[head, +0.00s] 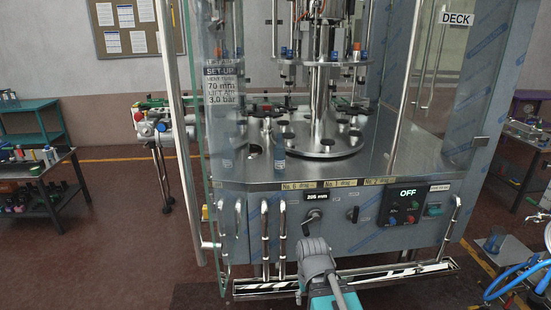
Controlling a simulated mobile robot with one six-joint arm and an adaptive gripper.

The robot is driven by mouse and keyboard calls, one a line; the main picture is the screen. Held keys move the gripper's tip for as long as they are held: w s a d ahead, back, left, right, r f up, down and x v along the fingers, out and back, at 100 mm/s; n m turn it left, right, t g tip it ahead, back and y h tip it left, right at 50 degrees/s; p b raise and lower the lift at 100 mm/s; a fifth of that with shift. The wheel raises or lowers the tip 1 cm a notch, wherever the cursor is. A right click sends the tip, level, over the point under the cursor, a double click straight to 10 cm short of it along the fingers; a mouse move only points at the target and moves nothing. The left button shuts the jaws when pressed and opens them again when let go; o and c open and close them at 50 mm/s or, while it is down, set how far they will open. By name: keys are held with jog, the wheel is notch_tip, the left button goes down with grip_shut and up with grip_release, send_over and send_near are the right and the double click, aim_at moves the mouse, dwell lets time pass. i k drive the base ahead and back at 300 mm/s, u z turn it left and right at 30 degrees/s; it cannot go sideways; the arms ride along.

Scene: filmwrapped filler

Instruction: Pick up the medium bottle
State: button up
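A bluish see-through bottle (279,146) stands upright on the steel deck of the filling machine, in front of the round turntable and left of its centre column. Another blue bottle-like shape (228,150) shows farther left, behind the open clear door. I cannot tell from their size which one is the medium bottle. A grey and teal part of my arm shows at the bottom middle, below and in front of the deck. My gripper's fingers do not show, and nothing is seen touching the bottles.
The steel turntable (325,143) has dark pockets, with filling heads hanging above it. The clear door (197,150) stands at the left, the machine's wrapped side at the right. Upright pipes (265,240) and a low drip tray (400,276) are in front. Side tables stand left and right.

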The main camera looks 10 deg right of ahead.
aim_at(279, 150)
jog(key=i, duration=0.85)
jog(key=z, duration=0.05)
